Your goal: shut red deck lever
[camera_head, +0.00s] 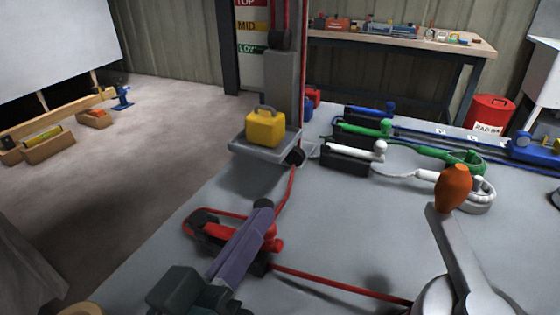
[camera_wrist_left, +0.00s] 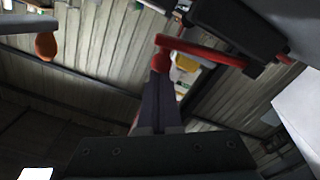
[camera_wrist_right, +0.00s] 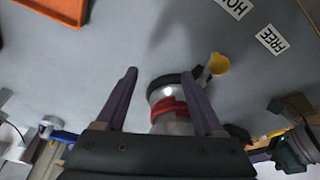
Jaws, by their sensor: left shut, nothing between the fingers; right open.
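The red deck lever (camera_head: 215,232) is at the front left of the grey deck, on a dark body and partly hidden behind my left gripper. In the left wrist view, the red lever (camera_wrist_left: 205,50) runs out from its dark body (camera_wrist_left: 240,25) to a rounded red knob. My left gripper (camera_head: 262,207) is shut and empty, its purple fingers across the lever in the head view. Its tips (camera_wrist_left: 160,70) are at or very near the knob; I cannot tell whether they touch. My right gripper (camera_wrist_right: 158,72) is open and empty, with a winch drum wound with red rope beyond its fingers.
A winch handle with an orange grip (camera_head: 453,187) rises at the right. A yellow weight (camera_head: 265,127) sits on a grey tray (camera_head: 240,146) behind the lever. White (camera_head: 365,148), green (camera_head: 362,127) and blue (camera_head: 370,109) levers stand farther back. A red rope (camera_head: 335,282) runs across the deck.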

